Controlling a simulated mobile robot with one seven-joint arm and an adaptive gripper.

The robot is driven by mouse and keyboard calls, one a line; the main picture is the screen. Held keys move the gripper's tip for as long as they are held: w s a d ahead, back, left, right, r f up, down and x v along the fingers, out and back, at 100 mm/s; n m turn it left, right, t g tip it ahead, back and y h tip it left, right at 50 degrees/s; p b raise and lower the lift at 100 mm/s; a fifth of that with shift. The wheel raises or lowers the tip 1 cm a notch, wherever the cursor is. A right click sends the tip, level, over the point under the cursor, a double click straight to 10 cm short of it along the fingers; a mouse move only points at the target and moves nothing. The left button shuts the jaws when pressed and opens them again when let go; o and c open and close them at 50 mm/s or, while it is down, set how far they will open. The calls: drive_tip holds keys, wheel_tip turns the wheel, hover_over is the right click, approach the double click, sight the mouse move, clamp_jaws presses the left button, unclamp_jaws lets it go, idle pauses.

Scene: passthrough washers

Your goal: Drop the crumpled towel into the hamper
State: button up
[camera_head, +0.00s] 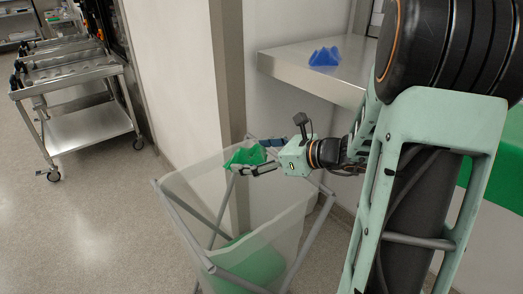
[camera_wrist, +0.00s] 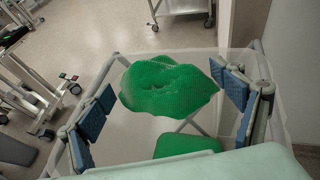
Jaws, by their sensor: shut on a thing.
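The crumpled green towel (camera_head: 244,157) is at the fingertips of my gripper (camera_head: 262,156), above the open top of the hamper. In the wrist view the towel (camera_wrist: 168,85) lies between the blue finger pads, and my gripper (camera_wrist: 170,100) is shut on it. The hamper (camera_head: 283,237) has a translucent white bag on a crossed grey tube frame. Its rim runs around and below my gripper. A green thing (camera_head: 250,264) shows through the bag at the bottom of the hamper; it also shows in the wrist view (camera_wrist: 187,145).
A blue crumpled cloth (camera_head: 324,57) lies on a steel shelf (camera_head: 312,75) at the back right, beyond my gripper. A wall column (camera_head: 229,70) stands close behind the hamper. Steel carts (camera_head: 88,128) stand at the left. The floor between them and the hamper is clear.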

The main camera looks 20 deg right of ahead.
drive_tip(key=shift+w+a+f+b, duration=0.15)
drive_tip(key=shift+a+f+b, duration=0.1)
drive_tip(key=shift+a+f, duration=0.25)
drive_tip(key=shift+w+a+f+b, duration=0.1)
drive_tip(key=shift+a+f+b, duration=0.15)
drive_tip(key=shift+f, duration=0.45)
wheel_tip(320, 180, down, 6)
drive_tip(key=b, duration=0.5)
drive_tip(key=shift+r, duration=0.1)
drive_tip(key=o, duration=1.1)
drive_tip(key=v, duration=1.2)
